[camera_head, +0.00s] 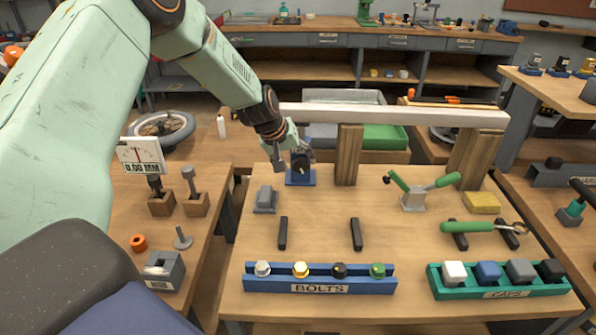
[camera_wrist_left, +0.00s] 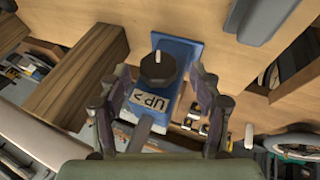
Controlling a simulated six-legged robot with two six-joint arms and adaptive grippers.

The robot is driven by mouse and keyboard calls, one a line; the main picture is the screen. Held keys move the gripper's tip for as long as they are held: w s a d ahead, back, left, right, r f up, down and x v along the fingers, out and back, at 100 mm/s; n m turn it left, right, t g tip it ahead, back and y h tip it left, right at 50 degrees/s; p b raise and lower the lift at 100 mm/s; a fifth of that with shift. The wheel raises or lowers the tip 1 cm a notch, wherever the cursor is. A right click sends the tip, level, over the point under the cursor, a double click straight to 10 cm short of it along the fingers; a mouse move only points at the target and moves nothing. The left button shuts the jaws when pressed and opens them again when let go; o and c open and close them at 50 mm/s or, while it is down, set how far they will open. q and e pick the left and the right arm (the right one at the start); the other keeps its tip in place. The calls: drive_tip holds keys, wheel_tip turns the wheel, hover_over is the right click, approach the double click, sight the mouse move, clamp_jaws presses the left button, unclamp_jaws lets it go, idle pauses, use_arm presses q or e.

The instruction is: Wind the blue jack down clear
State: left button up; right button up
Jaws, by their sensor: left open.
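The blue jack (camera_head: 300,176) stands on the workbench just left of a wooden post (camera_head: 348,155), below the left part of the long white beam (camera_head: 400,116). In the left wrist view the blue jack (camera_wrist_left: 178,55) shows a black round knob (camera_wrist_left: 158,70) with a pale mark and a label reading "UP" with an arrow (camera_wrist_left: 150,104). My left gripper (camera_head: 297,152) is at the jack; in the wrist view its two fingers (camera_wrist_left: 158,100) stand apart on either side of the jack's label and knob. Whether they touch it cannot be told. My right gripper is not in view.
A blue bolts rack (camera_head: 320,286) and a green caps rack (camera_head: 500,292) line the front edge. A green-handled clamp (camera_head: 415,198), a grey block (camera_head: 265,200) and a yellow sponge (camera_head: 482,202) lie on the bench. A gauge reading 0.00 MM (camera_head: 141,156) stands at left.

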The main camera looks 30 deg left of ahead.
use_arm(q)
drive_tip(key=shift+w+d+f+b, duration=0.15)
drive_tip(key=shift+w+f+b, duration=0.1)
drive_tip(key=shift+f, duration=0.15)
drive_tip(key=shift+w+d+f+b, duration=0.1)
drive_tip(key=shift+w+d+f, duration=0.05)
drive_tip(key=shift+w+f, duration=0.15)
drive_tip(key=shift+f, duration=0.1)
drive_tip(key=shift+s+a, duration=0.15)
drive_tip(key=shift+a, duration=0.15)
drive_tip(key=shift+w+d, duration=0.2)
drive_tip(key=shift+d, duration=0.05)
drive_tip(key=c, duration=0.3)
drive_tip(key=shift+s+a, duration=0.15)
drive_tip(key=c, duration=0.8)
drive_tip(key=shift+f+b, duration=0.15)
drive_tip(key=shift+b, duration=0.8)
drive_tip(key=t+h+b, duration=0.1)
drive_tip(key=b, duration=0.5)
drive_tip(key=n+t+h+b, duration=0.1)
drive_tip(key=h+b, duration=0.1)
drive_tip(key=b, duration=0.4)
drive_tip(key=t+h+b, duration=0.1)
drive_tip(key=b, duration=0.5)
drive_tip(key=shift+s+a+f+h, duration=0.15)
drive_tip(key=shift+s+f+h, duration=0.05)
drive_tip(key=shift+f+h, duration=0.1)
drive_tip(key=shift+r+t+h+b, duration=0.1)
drive_tip(key=shift+t+h+b, duration=0.3)
drive_tip(key=shift+b, duration=0.65)
